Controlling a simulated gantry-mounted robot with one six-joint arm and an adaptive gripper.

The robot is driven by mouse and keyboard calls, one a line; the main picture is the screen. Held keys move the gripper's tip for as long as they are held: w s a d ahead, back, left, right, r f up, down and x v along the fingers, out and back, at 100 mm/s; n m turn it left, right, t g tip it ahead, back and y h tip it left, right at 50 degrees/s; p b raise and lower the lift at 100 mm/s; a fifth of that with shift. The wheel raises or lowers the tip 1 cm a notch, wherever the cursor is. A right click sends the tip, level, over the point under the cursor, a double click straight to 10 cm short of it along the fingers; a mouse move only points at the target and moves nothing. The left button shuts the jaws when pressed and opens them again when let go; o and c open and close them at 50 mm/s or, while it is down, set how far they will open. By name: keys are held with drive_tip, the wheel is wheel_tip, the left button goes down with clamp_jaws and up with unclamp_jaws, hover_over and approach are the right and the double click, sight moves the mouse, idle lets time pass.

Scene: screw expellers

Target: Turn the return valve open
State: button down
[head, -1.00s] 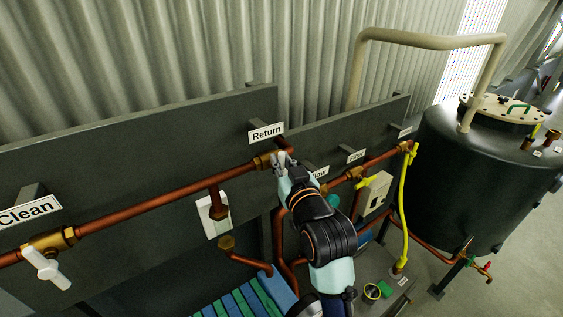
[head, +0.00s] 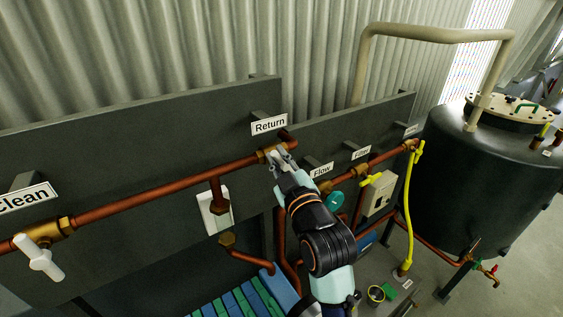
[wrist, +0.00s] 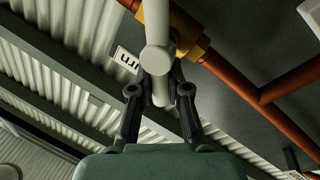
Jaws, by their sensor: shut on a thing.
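The return valve sits on the copper pipe under the "Return" sign (head: 269,124). Its brass body (head: 266,153) shows in the head view, with the handle mostly hidden by my gripper. In the wrist view the white valve handle (wrist: 157,58) stands in front of the brass body (wrist: 190,40). My gripper (head: 280,158) is at the valve, and in the wrist view its two fingers (wrist: 160,92) are shut on the lower part of the handle. The exact handle angle is hard to tell in the head view.
The Clean valve (head: 40,257) with a white handle is at the far left. The Flow sign (head: 320,169) and Filter sign (head: 361,152) are right of my arm. A yellow hose (head: 408,215) and dark tank (head: 455,170) stand further right. A dark panel (head: 130,150) lies behind the pipe.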

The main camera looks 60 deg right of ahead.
drive_tip(key=n+b, duration=0.1)
drive_tip(key=f+n+t+b, duration=0.1)
drive_tip(key=n, duration=0.1)
drive_tip(key=shift+w+a, duration=0.15)
drive_tip(key=shift+a, duration=0.05)
drive_tip(key=shift+w+a+f+n+t+y+b, duration=0.1)
drive_tip(key=shift+f+n+t+y+b, duration=0.3)
drive_tip(key=shift+n+b, duration=1.3)
drive_tip(key=shift+a+f+n+t+y+b, duration=0.1)
drive_tip(key=shift+n+t+y+b, duration=0.5)
drive_tip(key=shift+n+b, duration=1.05)
drive_tip(key=shift+w+a+f+n+t+y+b, duration=0.15)
drive_tip(key=shift+n+t+y+b, duration=0.3)
drive_tip(key=shift+n+b, duration=1.25)
drive_tip(key=shift+n, duration=0.35)
drive_tip(key=c, duration=1.1)
unclamp_jaws()
drive_tip(key=shift+s, duration=0.1)
